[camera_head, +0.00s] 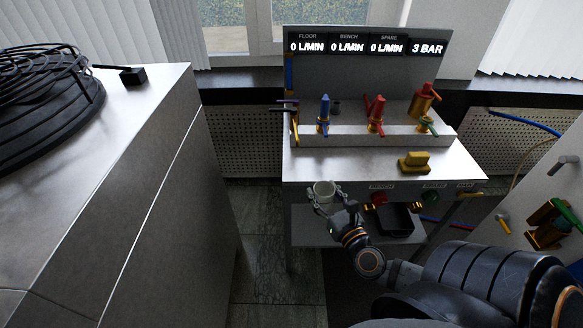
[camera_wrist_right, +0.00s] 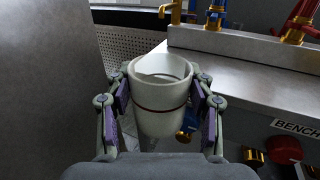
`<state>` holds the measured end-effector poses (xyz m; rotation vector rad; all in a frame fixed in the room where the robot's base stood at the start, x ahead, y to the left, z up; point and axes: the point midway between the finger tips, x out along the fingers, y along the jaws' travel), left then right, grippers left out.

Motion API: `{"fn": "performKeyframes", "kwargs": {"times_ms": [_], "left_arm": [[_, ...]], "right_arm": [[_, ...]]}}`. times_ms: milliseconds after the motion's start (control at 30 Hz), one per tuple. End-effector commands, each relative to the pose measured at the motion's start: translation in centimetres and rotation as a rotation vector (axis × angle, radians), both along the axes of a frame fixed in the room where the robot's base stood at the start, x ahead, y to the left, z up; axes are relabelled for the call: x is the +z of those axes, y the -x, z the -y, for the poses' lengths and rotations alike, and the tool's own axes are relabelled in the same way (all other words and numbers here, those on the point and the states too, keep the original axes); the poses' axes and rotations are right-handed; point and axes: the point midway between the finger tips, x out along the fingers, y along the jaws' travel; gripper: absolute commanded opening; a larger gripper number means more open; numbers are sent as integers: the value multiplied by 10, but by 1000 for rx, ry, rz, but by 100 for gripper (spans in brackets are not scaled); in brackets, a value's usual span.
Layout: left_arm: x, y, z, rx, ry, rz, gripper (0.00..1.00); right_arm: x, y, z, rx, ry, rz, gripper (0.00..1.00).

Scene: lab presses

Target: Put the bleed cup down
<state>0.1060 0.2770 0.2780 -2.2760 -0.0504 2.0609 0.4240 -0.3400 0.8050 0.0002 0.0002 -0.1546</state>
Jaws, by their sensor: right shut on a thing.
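The bleed cup (camera_head: 324,189) is a pale, open-topped cup with a thin dark red line around it. It also shows in the right wrist view (camera_wrist_right: 160,98), upright and looking empty. My right gripper (camera_head: 325,196) is shut on the cup, with one finger on each side. In the right wrist view my right gripper (camera_wrist_right: 161,110) holds it in front of the near left edge of the bench (camera_head: 340,167), apart from the bench top. My left gripper is in neither view.
Blue (camera_head: 324,115) and red (camera_head: 376,114) valves stand on the raised ledge. A yellow block (camera_head: 414,162) sits at the bench's right. A black tray (camera_head: 397,222) is on the lower shelf. The bench top's front left is clear. A grey cabinet (camera_head: 150,160) stands left.

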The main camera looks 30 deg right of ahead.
Motion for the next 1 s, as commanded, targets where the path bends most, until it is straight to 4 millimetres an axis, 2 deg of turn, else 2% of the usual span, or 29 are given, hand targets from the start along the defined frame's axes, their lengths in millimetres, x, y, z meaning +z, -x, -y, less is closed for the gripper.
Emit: {"fn": "performKeyframes", "kwargs": {"times_ms": [67, 167, 500, 700, 1000], "left_arm": [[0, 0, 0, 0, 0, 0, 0], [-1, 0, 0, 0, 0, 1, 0], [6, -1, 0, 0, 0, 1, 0], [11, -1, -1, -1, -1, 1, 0], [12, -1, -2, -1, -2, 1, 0]], "right_arm": [[0, -3, 1, -1, 0, 1, 23], [0, -18, 4, -5, 0, 4, 23], [3, -96, 16, -6, -4, 5, 23], [2, -130, 22, -6, -2, 2, 23], [0, -145, 24, -4, 0, 1, 23]]}}
